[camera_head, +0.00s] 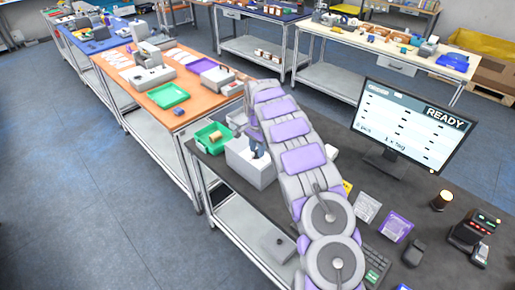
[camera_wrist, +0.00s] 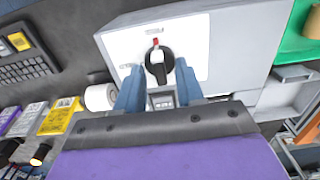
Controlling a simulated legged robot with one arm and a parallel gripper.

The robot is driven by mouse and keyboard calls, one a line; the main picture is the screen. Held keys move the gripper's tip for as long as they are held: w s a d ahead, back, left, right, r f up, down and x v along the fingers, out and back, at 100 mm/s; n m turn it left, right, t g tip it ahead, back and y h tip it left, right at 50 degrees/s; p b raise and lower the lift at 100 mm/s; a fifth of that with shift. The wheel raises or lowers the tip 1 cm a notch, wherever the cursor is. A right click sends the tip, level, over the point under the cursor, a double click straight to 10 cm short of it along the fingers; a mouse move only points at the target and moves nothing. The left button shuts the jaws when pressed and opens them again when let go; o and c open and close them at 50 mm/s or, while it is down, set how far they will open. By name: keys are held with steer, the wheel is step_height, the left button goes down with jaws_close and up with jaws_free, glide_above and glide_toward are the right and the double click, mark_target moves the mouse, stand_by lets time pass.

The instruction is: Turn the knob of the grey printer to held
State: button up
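The grey printer (camera_wrist: 225,45) is a pale box that fills the upper middle of the wrist view. In the head view the printer (camera_head: 250,168) stands on the dark table, partly behind my arm. Its round black knob (camera_wrist: 158,66) is on the white front panel, with a red mark above it and small labels too blurred to read. My gripper (camera_wrist: 158,78) has its two blue fingers apart, one on each side of the knob's lower part. Whether they touch the knob cannot be told. In the head view my gripper (camera_head: 257,146) is at the printer, its fingertips hidden.
A white roll (camera_wrist: 100,97) lies beside the printer. Yellow and purple packets (camera_wrist: 61,115) and a keyboard (camera_wrist: 22,68) lie to the left. A green tray (camera_head: 211,138) sits behind the printer. The monitor (camera_head: 412,123) reading READY stands right of my arm.

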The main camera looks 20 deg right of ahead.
steer(key=shift+a, duration=0.4)
steer(key=shift+c, duration=1.4)
steer(key=shift+r, duration=0.15)
jaws_close()
steer(key=shift+d, duration=0.15)
